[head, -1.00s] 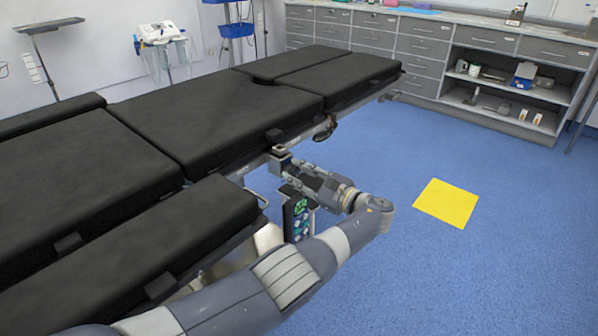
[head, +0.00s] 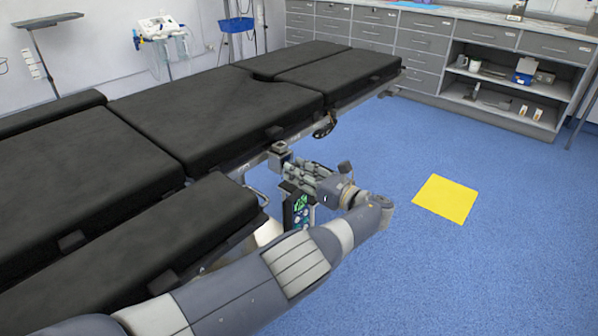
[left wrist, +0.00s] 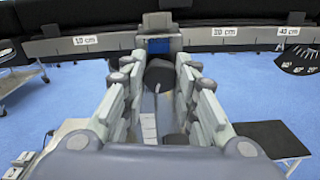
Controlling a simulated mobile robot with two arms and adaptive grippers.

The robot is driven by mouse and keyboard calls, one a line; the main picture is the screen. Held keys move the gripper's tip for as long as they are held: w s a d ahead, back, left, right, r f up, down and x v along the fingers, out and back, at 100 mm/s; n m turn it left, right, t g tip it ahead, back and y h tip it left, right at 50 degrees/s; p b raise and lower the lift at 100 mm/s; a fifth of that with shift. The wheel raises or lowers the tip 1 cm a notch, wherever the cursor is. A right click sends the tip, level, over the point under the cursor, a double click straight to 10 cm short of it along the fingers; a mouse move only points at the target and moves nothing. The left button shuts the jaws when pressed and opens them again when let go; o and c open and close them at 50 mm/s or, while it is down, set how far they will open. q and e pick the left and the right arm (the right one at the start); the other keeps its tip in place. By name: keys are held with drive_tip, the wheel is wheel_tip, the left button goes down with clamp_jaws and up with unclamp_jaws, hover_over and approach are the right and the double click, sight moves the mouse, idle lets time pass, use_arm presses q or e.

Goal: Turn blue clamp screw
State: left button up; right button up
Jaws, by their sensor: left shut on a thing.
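The clamp (head: 279,150) is a small grey block on the side rail of the operating table. In the left wrist view the clamp (left wrist: 159,24) is straight ahead, with a blue part (left wrist: 158,46) at its middle. A dark screw knob (left wrist: 159,74) lies below the blue part, between my fingers. My left gripper (head: 288,166) reaches the clamp from the right, below the table edge. In the left wrist view its fingers (left wrist: 157,66) stand either side of the knob and are shut on it. My right gripper is not in view.
The black padded operating table (head: 215,115) fills the left and middle. A control panel with green lights (head: 299,207) hangs below the rail beside my left arm. A yellow floor square (head: 445,199) lies on clear blue floor. Grey cabinets (head: 420,50) stand at the back.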

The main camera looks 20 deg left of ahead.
use_arm(q)
drive_tip(key=shift+s+a+f, duration=0.1)
drive_tip(key=shift+s+f, duration=0.05)
drive_tip(key=shift+f, duration=0.1)
drive_tip(key=o, duration=1.1)
drive_tip(key=shift+r, duration=0.1)
drive_tip(key=shift+r, duration=0.1)
drive_tip(key=shift+r, duration=0.1)
drive_tip(key=shift+r, duration=4.8)
